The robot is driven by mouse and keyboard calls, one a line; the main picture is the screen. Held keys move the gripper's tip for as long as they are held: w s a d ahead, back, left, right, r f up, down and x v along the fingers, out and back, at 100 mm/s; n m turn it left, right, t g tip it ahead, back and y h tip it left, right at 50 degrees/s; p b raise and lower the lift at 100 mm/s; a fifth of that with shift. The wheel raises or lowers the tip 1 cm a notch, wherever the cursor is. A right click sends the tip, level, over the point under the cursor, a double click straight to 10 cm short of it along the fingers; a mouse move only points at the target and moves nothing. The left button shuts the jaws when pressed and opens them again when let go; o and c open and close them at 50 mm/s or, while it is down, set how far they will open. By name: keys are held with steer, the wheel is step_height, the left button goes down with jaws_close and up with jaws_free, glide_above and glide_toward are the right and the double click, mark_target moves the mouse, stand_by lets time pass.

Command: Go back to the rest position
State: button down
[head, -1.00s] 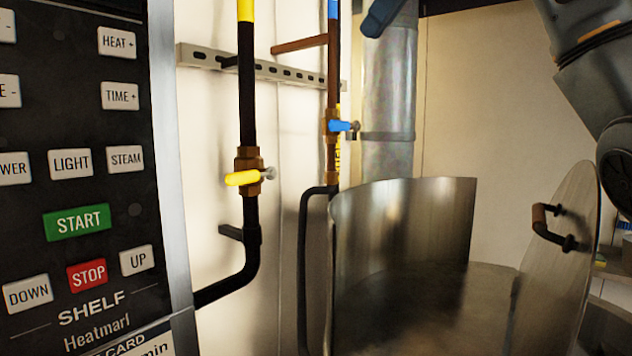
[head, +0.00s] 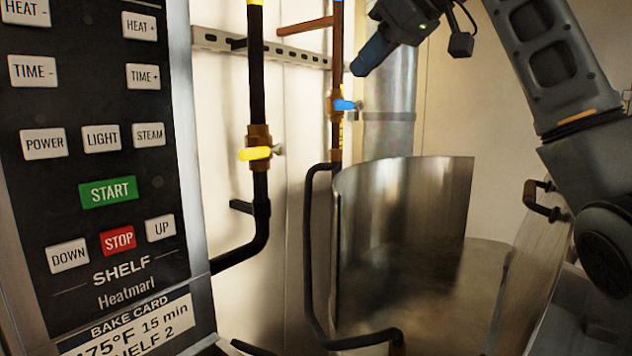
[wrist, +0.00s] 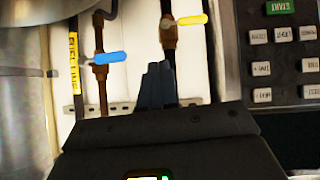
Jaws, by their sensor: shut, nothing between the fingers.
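My gripper (head: 372,56) is at the top of the head view, in front of the grey duct and above the kettle. Its blue fingers point down and to the left. In the wrist view my gripper (wrist: 157,84) shows its fingers together with nothing between them. The steel kettle (head: 405,200) stands below it, with a curved wall rising at its back. The kettle's lid (head: 530,262) stands tilted up at the right, partly behind my arm. The gripper appears clear of the pipes and the kettle.
A control panel (head: 95,150) with several buttons fills the left. A pipe with a yellow valve handle (head: 255,153) and one with a blue valve handle (head: 345,105) run down the wall. A perforated rail (head: 285,54) crosses behind them. The lid's handle (head: 540,200) is close to my arm.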

step_height(320, 180, down, 27)
steer(key=w+a+m+t+y, duration=0.1)
steer(key=w+m+t+y, duration=0.1)
steer(key=m, duration=0.2)
steer(key=s+d+f+m+t+h, duration=0.25)
steer(key=s+f, duration=0.35)
steer(key=f, duration=0.4)
steer(key=s+d+f+m+t+h, duration=0.1)
steer(key=s+f+m, duration=0.2)
steer(key=s+f, duration=0.6)
steer(key=s+d+f+m+h, duration=0.1)
steer(key=s+d+f, duration=0.1)
steer(key=s+f, duration=0.35)
steer(key=s+d+f+m+t+h, duration=0.1)
steer(key=s+d+f+h, duration=0.1)
steer(key=s, duration=0.7)
steer(key=s+d+f+m+h, duration=0.1)
steer(key=s+d+f, duration=0.15)
steer(key=s, duration=0.45)
steer(key=s+d+r+n+h, duration=0.1)
steer(key=s+r, duration=0.3)
steer(key=s, duration=0.6)
steer(key=s+d+r+n+t+h, duration=0.1)
steer(key=s+d+r, duration=0.2)
steer(key=s, duration=0.8)
steer(key=shift+d+r, duration=0.3)
steer(key=shift+r, duration=0.4)
